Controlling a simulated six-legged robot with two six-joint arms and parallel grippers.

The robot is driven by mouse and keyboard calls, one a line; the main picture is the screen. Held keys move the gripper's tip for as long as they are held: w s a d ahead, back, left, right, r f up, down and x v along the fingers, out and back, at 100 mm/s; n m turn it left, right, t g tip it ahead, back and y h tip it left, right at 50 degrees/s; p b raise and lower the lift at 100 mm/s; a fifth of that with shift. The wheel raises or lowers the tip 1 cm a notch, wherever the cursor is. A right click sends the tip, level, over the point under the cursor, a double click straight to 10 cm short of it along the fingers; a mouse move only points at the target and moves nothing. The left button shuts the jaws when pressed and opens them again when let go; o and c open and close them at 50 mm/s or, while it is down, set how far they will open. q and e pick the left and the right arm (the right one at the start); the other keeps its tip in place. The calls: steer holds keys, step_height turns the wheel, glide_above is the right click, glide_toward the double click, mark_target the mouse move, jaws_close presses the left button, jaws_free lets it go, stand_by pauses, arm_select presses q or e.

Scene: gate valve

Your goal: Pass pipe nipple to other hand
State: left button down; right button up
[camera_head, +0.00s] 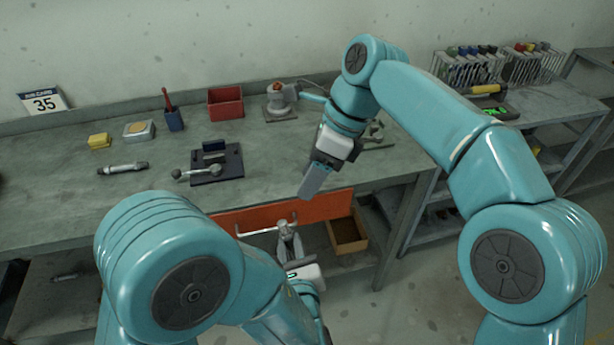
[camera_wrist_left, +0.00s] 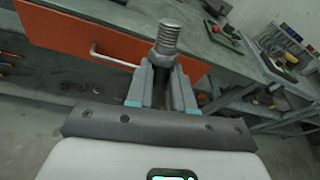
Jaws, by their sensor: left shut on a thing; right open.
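The pipe nipple (camera_wrist_left: 168,40) is a grey metal piece with a threaded end. In the left wrist view it stands up from between the fingers of my left gripper (camera_wrist_left: 163,85), which is shut on it. In the head view my left gripper (camera_head: 287,238) is low, in front of the orange drawer front; the nipple is too small there to make out clearly. My right gripper (camera_head: 314,182) hangs above and to the right of it, fingers pointing down, open and apart from the nipple. The gap between its fingers is hidden from this angle.
The orange drawer front (camera_head: 330,208) with a bar handle is close behind my left gripper. The workbench (camera_head: 60,205) holds a grey rod (camera_head: 122,168), a dark fixture (camera_head: 215,163), and a red bin (camera_head: 225,102). Clear floor lies front right.

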mark_target(283, 222)
steer(key=x, duration=1.2)
steer(key=shift+s+a, duration=0.1)
steer(key=shift+a, duration=0.05)
jaws_close()
arm_select(q)
steer(key=c, duration=0.9)
jaws_free()
